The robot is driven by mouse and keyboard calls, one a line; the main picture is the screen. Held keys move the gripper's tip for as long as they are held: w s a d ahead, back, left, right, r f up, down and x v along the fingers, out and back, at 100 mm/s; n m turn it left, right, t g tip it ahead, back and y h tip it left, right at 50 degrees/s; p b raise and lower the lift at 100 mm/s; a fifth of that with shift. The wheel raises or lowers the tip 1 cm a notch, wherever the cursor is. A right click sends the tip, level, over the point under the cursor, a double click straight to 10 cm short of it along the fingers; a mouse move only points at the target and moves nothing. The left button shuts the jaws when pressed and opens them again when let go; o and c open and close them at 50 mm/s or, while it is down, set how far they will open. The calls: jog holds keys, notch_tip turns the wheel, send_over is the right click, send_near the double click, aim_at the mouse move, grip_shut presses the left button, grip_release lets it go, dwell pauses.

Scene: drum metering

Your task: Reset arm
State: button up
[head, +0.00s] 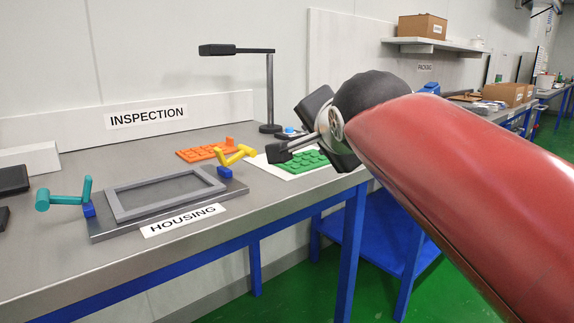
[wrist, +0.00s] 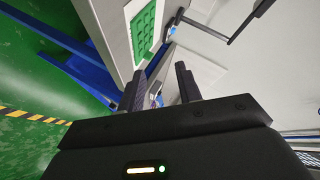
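My red arm reaches in from the right in the head view. My gripper (head: 303,144) is above the right end of the inspection bench (head: 225,235), close to the green studded plate (head: 305,162), and partly hides it. In the wrist view, the two dark fingers of my gripper (wrist: 160,84) stand apart with nothing between them. The green plate also shows beyond the fingers in the wrist view (wrist: 145,30). I cannot tell the exact height of the gripper above the bench.
A grey housing frame (head: 165,193) sits between a teal clamp (head: 65,195) and a yellow clamp (head: 232,155). An orange studded plate (head: 205,149) lies behind. A dark lamp (head: 270,90) stands near my gripper. Green floor (head: 290,295) is open in front.

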jog(key=s+d+f+n+g, duration=0.2)
jog(key=s+f, duration=0.4)
jog(key=f, duration=0.4)
jog(key=s+d+f+n+g+h, duration=0.1)
jog(key=s+d+f+n+g, duration=0.2)
jog(key=s+f, duration=0.4)
jog(key=s+d+f+n+g+h, duration=0.1)
jog(key=s+d+f+n+g, duration=0.2)
jog(key=s+f, duration=0.4)
notch_tip(320, 180, down, 6)
jog(key=shift+d+n, duration=0.9)
jog(key=shift+d, duration=0.2)
